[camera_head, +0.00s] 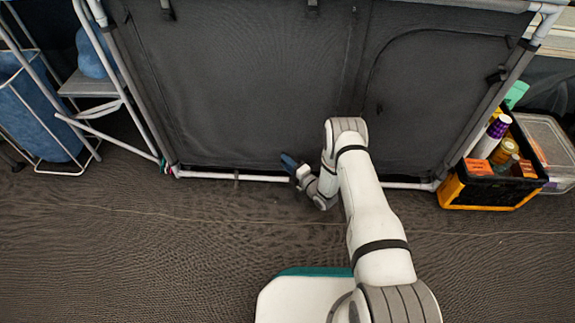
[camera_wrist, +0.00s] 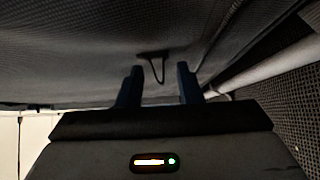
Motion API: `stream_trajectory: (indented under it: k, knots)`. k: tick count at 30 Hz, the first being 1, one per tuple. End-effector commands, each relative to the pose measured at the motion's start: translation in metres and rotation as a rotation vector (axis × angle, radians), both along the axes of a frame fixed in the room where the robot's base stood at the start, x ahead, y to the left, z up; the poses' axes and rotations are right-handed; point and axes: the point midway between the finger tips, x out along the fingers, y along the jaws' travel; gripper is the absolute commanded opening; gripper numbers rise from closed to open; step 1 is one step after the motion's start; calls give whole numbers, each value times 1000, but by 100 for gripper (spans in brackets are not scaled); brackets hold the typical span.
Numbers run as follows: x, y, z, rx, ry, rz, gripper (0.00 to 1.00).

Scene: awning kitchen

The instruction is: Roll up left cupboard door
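The left cupboard door (camera_head: 240,85) is a dark grey fabric panel that hangs down to near the white bottom rail (camera_head: 240,178). My gripper (camera_head: 288,160) is low in front of the door's lower right part, close to the bottom rail. In the wrist view my gripper (camera_wrist: 158,76) has its two dark fingers apart with nothing between them. A small dark loop (camera_wrist: 157,70) hangs from the fabric (camera_wrist: 80,45) just beyond the fingertips, roughly centred between them. I cannot tell whether the fingers touch the fabric.
The right cupboard door (camera_head: 425,90), with an arched seam, is down. A black and orange crate (camera_head: 505,195) of bottles and packets stands at the right, beside a clear box (camera_head: 548,150). A white-framed stand (camera_head: 85,115) is at the left. The floor in front is clear.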

Motion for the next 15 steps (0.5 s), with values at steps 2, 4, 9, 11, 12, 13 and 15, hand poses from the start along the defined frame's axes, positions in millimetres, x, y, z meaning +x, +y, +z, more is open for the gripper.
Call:
stream_trajectory:
  k: [2,4,9,11,12,13,15]
  knots:
    - [1,1,0,0,0,0,33]
    - [1,0,0,0,1,-1,33]
    - [1,0,0,0,1,-1,28]
    - [1,0,0,0,1,-1,23]
    - [1,0,0,0,1,-1,20]
    - [1,0,0,0,1,-1,17]
    - [1,0,0,0,1,-2,11]
